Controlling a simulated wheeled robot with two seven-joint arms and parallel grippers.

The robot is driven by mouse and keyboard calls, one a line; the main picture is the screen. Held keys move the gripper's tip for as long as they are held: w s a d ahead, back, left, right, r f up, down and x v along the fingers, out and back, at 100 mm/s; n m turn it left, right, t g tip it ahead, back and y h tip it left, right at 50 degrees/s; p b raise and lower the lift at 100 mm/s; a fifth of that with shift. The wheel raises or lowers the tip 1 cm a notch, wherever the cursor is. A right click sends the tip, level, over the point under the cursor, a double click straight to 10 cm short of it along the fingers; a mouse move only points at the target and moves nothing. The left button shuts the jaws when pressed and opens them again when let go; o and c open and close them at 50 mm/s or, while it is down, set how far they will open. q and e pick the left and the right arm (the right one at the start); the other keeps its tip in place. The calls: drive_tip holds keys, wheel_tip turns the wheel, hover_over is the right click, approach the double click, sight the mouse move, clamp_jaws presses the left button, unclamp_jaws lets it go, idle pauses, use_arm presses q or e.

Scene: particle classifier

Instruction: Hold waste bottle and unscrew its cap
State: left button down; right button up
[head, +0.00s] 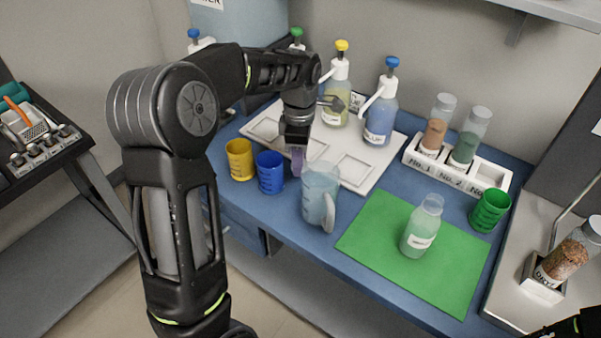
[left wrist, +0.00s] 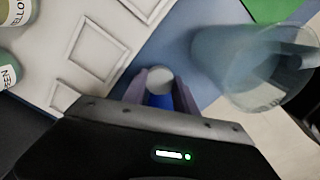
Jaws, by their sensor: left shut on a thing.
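The waste bottle (head: 421,230), clear with pale green liquid and a white label, stands upright on the green mat (head: 375,240) in the head view. No cap shows on its neck. My left gripper (head: 298,162) is well to the left of the bottle, pointing down near the white tray's front edge. In the left wrist view its purple fingers (left wrist: 158,90) are shut on a small round pale grey piece, which looks like the cap (left wrist: 159,80). In the head view the fingers and arm hide this piece. My right gripper is out of view; only a bit of dark arm shows at the lower right.
A blue cup (head: 270,174), yellow cup (head: 239,160) and clear jug (head: 319,195) stand close to my left gripper. Pump bottles (head: 380,110) stand on the white tray (head: 354,172). A vial rack (head: 458,168) and green cup (head: 489,211) are at the right.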

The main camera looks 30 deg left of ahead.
sight(300, 183)
use_arm(q)
drive_tip(key=shift+f, duration=2.5)
drive_tip(key=shift+f, duration=0.25)
drive_tip(key=c, duration=1)
unclamp_jaws()
drive_tip(key=shift+r, duration=0.1)
drive_tip(key=shift+o, duration=0.2)
wheel_tip(300, 183, up, 12)
drive_tip(key=shift+r, duration=0.2)
